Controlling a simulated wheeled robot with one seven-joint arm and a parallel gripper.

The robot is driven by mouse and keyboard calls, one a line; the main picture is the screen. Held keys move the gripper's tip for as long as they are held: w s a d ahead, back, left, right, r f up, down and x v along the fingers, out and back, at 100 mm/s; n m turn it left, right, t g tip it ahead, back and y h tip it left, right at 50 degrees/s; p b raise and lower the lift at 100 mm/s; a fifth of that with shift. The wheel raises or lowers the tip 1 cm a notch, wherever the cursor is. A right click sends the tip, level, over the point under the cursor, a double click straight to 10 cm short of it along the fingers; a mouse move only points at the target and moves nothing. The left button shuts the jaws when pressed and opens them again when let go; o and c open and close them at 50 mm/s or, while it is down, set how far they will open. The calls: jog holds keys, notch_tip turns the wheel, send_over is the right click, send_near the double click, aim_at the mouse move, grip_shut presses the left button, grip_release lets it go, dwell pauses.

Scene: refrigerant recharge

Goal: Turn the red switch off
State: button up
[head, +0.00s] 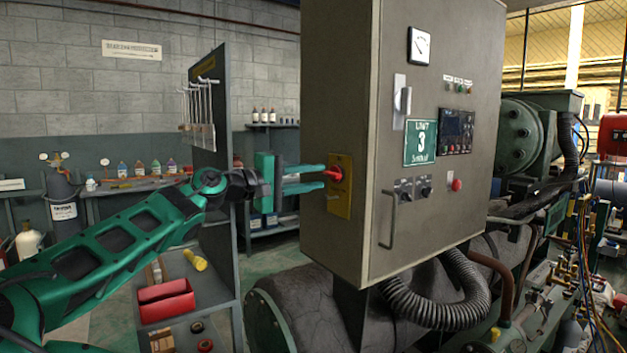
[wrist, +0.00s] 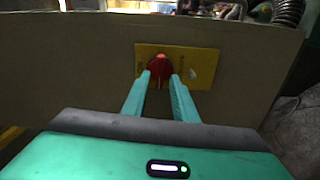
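The red switch (head: 335,174) is a red rotary handle on a yellow plate (head: 340,200), on the left side face of the grey control cabinet (head: 345,80).
The cabinet front carries a gauge (head: 420,46), a green sign (head: 421,142), a red button (head: 457,185) and a handle (head: 389,219). A tool rack panel (head: 207,110) and a shelf with a red bin (head: 166,300) stand near my arm. A corrugated hose (head: 450,310) hangs below the cabinet.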

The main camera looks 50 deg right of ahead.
jog(key=v, duration=0.6)
jog(key=shift+a, duration=0.2)
jog(key=shift+w, duration=0.1)
dwell(0.4)
